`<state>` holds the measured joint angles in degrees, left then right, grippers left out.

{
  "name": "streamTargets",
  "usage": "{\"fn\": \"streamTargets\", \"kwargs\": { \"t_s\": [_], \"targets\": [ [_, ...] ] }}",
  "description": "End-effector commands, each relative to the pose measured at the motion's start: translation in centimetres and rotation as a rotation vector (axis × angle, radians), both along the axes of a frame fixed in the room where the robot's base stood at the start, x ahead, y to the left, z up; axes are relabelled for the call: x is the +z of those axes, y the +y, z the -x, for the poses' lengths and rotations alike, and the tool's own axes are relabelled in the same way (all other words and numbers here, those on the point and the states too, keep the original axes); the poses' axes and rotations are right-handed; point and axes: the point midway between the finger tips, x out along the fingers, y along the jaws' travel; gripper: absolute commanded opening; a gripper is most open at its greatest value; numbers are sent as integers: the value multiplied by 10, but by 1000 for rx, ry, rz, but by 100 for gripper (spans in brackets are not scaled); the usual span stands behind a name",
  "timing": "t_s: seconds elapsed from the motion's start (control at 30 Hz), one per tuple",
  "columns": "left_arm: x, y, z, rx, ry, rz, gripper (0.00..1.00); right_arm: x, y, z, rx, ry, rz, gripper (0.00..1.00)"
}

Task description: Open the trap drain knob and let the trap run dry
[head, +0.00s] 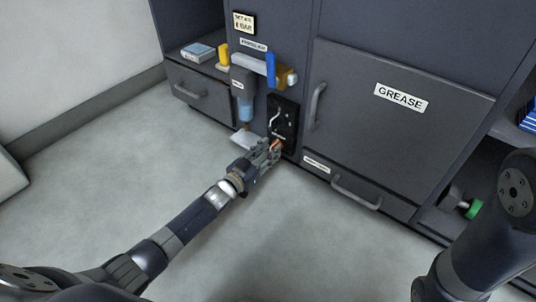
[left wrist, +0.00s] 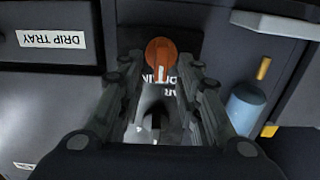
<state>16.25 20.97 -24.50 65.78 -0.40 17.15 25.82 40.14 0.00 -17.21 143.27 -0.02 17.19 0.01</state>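An orange knob (left wrist: 160,52) with a pale pointer mark sits on a dark panel (head: 285,112) low on the cabinet front; the head view shows only a bit of orange at my fingertips. My left gripper (head: 272,148) is open, its two fingers on either side of the knob in the left wrist view (left wrist: 160,75). I cannot tell whether they touch it. The trap bowl (head: 246,109) is translucent blue and hangs left of the panel; it also shows in the left wrist view (left wrist: 245,108). Whether it holds water is unclear. My right gripper is out of view.
A pale tray (head: 245,140) sits below the bowl. A blue lever (head: 271,70) and a yellow part (head: 223,54) are above. A GREASE door (head: 390,120) and drawer handle (head: 356,192) are to the right. The floor in front is clear.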

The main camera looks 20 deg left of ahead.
Motion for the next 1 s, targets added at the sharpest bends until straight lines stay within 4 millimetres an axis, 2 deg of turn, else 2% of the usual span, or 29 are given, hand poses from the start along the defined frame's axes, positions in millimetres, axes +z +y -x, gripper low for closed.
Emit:
{"fn": "streamTargets", "kwargs": {
  "t_s": [0.27, 0.4, 0.77, 1.0],
  "targets": [
    [0, 0, -1, 0, 0, 0, 29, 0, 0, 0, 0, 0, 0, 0],
    [0, 0, -1, 0, 0, -1, 0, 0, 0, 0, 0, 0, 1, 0],
    [0, 0, 0, 0, -5, -17, 0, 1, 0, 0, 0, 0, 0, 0],
    [1, -1, 0, 2, -39, -113, 0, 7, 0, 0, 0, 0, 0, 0]
  ]
}}
